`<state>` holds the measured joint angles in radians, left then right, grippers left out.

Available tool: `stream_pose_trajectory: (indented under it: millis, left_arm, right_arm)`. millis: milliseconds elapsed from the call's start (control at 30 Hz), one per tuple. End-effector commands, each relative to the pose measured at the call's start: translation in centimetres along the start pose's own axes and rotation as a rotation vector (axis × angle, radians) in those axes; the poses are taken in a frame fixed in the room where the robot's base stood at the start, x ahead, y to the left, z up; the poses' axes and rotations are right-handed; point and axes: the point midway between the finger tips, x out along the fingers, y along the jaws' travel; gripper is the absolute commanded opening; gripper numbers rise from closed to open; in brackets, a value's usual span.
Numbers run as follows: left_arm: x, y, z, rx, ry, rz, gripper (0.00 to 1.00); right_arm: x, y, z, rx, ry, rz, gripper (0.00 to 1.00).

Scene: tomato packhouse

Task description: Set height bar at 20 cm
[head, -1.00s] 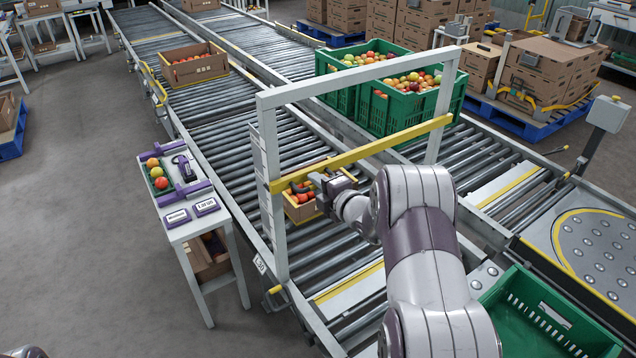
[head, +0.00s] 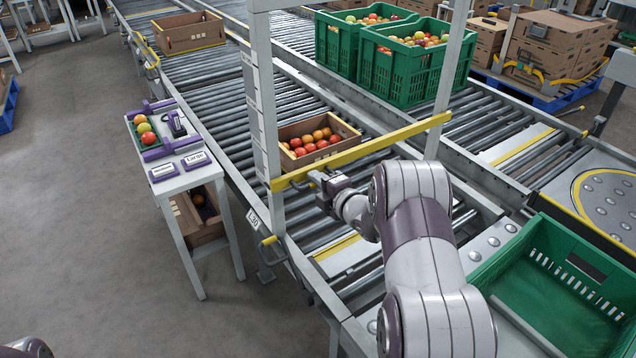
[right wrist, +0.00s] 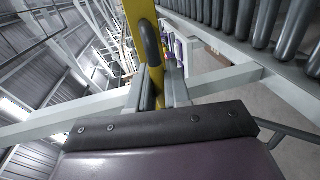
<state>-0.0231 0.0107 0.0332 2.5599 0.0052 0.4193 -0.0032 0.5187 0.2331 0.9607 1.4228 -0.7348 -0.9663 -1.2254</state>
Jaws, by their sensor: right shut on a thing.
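The yellow height bar (head: 370,150) spans the two posts of a white frame (head: 262,90) over the roller conveyor. It sits low on the posts, and its left end is near the conveyor's side rail. A scale with pale marks (head: 255,100) runs down the left post; its figures are too small to read. My right gripper (head: 317,181) is at the bar's near side, left of its middle. In the right wrist view, its fingers (right wrist: 163,88) are shut on a dark handle (right wrist: 151,45) on the yellow bar (right wrist: 138,12). My left gripper is out of view.
A carton of tomatoes (head: 318,140) stands on the rollers just behind the bar. Green crates (head: 410,75) of tomatoes stand on the far conveyor. A side table (head: 185,180) with tomatoes is at left. An empty green crate (head: 550,275) is at front right.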

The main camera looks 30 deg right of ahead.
Motion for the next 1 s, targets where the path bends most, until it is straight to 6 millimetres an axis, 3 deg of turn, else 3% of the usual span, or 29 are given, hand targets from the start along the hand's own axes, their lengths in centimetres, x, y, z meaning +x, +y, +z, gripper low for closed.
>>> stream_pose_trajectory:
  millis: [67,100,133,167,767,867,1000]
  left_arm:
    - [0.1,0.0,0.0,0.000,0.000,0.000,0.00]
    - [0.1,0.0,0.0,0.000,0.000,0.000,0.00]
    - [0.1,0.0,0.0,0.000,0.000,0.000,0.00]
    - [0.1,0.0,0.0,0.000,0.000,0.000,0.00]
    - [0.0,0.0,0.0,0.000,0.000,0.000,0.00]
    - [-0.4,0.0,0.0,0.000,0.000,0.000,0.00]
    - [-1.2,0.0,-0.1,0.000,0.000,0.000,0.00]
  right_arm:
    - [-0.2,-1.2,-0.3,0.008,0.005,-0.025,0.00]
    - [-0.2,-1.2,-0.3,0.009,0.005,-0.026,0.21]
    - [-0.2,-1.3,-0.3,0.009,0.005,-0.027,0.30]
    - [-0.2,-1.3,-0.3,0.009,0.005,-0.026,0.33]
    - [-0.3,-0.5,-0.1,0.005,0.001,-0.012,0.33]
    - [-1.6,-0.3,0.0,0.004,-0.001,-0.012,0.33]
    - [-5.4,-0.2,0.0,0.007,-0.003,-0.013,0.33]
